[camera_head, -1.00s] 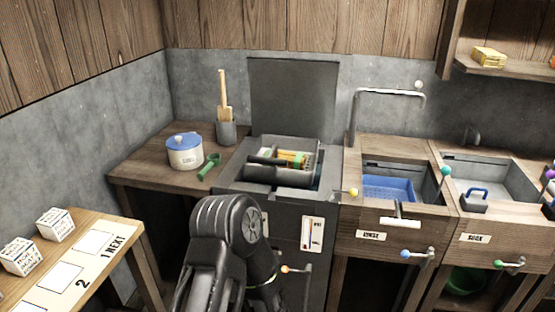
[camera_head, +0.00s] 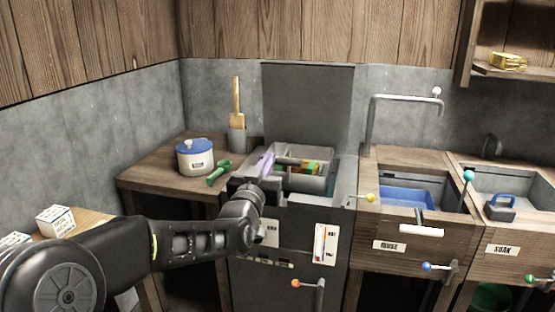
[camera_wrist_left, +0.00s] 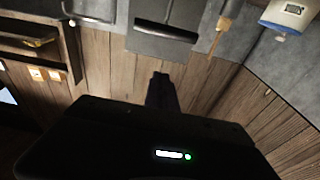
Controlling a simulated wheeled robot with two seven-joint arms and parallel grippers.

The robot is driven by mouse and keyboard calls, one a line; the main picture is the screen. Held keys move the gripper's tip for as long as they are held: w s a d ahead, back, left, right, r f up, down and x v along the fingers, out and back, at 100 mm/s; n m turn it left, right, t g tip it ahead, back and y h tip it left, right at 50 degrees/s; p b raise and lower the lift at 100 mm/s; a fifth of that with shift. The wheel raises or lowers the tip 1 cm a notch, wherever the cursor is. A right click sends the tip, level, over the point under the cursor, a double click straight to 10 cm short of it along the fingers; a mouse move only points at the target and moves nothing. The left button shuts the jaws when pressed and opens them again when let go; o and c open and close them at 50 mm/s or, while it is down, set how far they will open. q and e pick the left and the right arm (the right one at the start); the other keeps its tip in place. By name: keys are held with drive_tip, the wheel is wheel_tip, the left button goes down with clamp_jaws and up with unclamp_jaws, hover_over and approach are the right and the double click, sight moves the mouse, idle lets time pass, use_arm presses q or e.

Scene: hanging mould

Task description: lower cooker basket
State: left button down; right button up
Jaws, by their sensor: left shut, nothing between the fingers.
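The cooker (camera_head: 335,208) is a dark grey cabinet with an open well on top and an upright lid (camera_head: 307,105) behind. The cooker basket (camera_head: 322,167) shows in the well, with orange and green contents, partly hidden by my left gripper. My left gripper (camera_head: 262,172) is shut and empty at the left side of the well. A pale purple piece shows beside its tip; I cannot tell what it belongs to or whether they touch. In the left wrist view, the shut fingers (camera_wrist_left: 160,90) point toward the wall, and the lid (camera_wrist_left: 160,45) appears upside down. My right gripper is not in view.
An orange-knobbed lever (camera_head: 310,284) is on the cooker front.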

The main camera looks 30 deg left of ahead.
use_arm(q)
drive_tip(key=r+p, duration=0.1)
drive_tip(key=p, duration=0.1)
hover_over(277, 158)
drive_tip(key=shift+s+d+f+b, duration=0.15)
drive_tip(key=shift+s+d+f, duration=0.1)
drive_tip(key=shift+f, duration=0.35)
drive_tip(key=shift+s+d+f+b, duration=0.15)
drive_tip(key=shift+s+f, duration=0.15)
drive_tip(key=shift+f, duration=0.35)
drive_tip(key=shift+s+d+f+b, duration=0.1)
drive_tip(key=shift+s+d+f, duration=0.15)
drive_tip(key=shift+f, duration=0.35)
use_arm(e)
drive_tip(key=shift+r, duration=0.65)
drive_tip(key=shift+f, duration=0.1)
